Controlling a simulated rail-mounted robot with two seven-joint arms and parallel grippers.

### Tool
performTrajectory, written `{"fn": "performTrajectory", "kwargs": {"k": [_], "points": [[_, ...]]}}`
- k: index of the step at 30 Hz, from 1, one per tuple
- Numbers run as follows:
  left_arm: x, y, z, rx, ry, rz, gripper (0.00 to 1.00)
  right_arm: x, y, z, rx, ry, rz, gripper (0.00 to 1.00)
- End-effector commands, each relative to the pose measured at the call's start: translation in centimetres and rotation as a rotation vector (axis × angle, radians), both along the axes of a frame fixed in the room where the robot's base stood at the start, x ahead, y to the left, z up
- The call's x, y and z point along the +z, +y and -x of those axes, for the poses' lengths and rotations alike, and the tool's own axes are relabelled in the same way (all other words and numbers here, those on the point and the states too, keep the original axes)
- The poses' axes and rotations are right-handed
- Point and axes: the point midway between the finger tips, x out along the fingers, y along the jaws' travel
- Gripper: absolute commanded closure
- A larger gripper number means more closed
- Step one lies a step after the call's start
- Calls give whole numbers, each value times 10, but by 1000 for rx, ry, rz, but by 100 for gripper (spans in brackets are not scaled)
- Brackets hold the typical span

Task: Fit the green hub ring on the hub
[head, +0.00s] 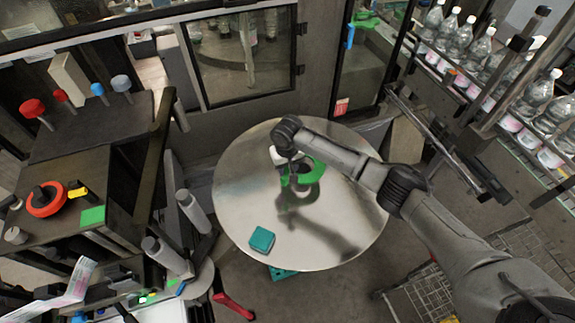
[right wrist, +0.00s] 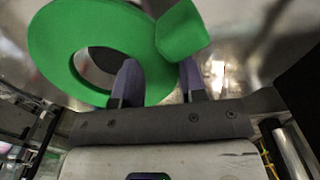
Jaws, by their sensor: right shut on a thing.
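The green hub ring (head: 316,171) is over the round metal table in the head view, partly hidden by my right gripper (head: 288,165). In the right wrist view the ring (right wrist: 48,45) is a flat, wide band with a round hole and a raised green tab (right wrist: 182,34). My right gripper's two dark fingers (right wrist: 158,78) are shut on the ring at the tab side. A dark reflection shows on the table below it. I cannot tell for certain which part is the hub. My left gripper is not in view.
The round metal table (head: 240,190) also holds a teal block (head: 262,240) near its front edge. A dark bench (head: 75,165) at left carries a red ring (head: 45,199) and coloured knobs. Shelves of bottles (head: 480,47) stand at the right. A glass-fronted cabinet (head: 245,60) is behind.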

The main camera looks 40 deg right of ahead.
Motion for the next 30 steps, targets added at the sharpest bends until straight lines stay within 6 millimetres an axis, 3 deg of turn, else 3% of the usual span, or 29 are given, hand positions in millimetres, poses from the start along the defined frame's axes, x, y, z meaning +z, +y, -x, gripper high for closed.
{"fn": "performTrajectory", "kwargs": {"k": [17, 30], "points": [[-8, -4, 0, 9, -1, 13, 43, -23, 0, 0, 0, 1, 0, 89], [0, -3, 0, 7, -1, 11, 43, -17, 0, -1, -2, 1, 0, 89]]}}
